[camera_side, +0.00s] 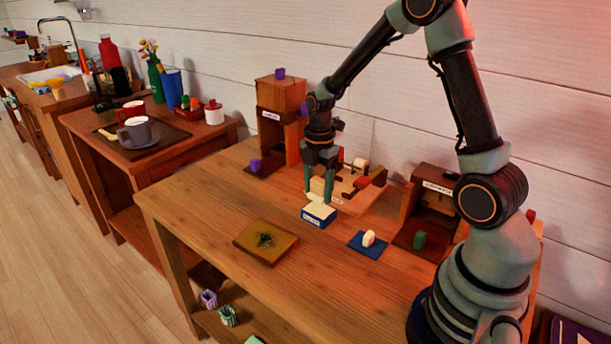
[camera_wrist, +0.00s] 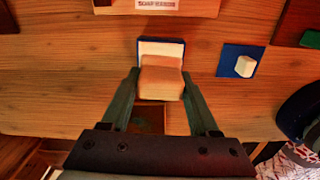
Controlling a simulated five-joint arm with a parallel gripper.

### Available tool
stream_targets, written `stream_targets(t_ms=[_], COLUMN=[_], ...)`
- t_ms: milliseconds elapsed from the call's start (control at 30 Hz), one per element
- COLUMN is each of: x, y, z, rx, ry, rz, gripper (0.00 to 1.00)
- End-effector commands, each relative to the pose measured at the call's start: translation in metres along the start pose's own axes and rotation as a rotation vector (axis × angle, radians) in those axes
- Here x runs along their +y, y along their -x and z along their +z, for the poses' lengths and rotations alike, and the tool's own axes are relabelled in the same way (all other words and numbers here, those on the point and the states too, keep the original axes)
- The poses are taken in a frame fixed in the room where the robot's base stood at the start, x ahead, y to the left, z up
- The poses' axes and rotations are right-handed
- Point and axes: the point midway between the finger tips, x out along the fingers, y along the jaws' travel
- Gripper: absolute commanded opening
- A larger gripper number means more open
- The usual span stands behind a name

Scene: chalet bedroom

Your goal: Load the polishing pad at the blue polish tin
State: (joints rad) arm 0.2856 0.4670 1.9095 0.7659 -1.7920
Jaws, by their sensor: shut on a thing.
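The blue polish tin (camera_side: 319,215) stands on the wooden table, with a pale top and a label on its front. It also shows in the wrist view (camera_wrist: 160,46) as a blue-edged box with a pale inside. My gripper (camera_side: 318,192) is shut on a cream block, seemingly the polishing pad (camera_wrist: 160,82). The pad is between the fingers, at or just above the tin, and hides the tin's near part in the wrist view. I cannot tell whether pad and tin touch.
A brown board (camera_side: 282,248) with a dark smudge lies in front left. A blue mat (camera_side: 355,247) with a white piece is at the right. A labelled wooden rack (camera_side: 352,205) stands behind the tin. A tall wooden stand (camera_side: 275,137) is back left.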

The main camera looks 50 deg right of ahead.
Motion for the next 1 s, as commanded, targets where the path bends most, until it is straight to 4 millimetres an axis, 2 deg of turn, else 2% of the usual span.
stream_targets(t_ms=[433,1000], x=[0.001,0.0], y=[0.032,0.034], z=[0.0,0.0], rx=[-0.001,0.0], ry=[0.0,0.0], rz=[0.003,0.001], gripper=[0.17,0.17])
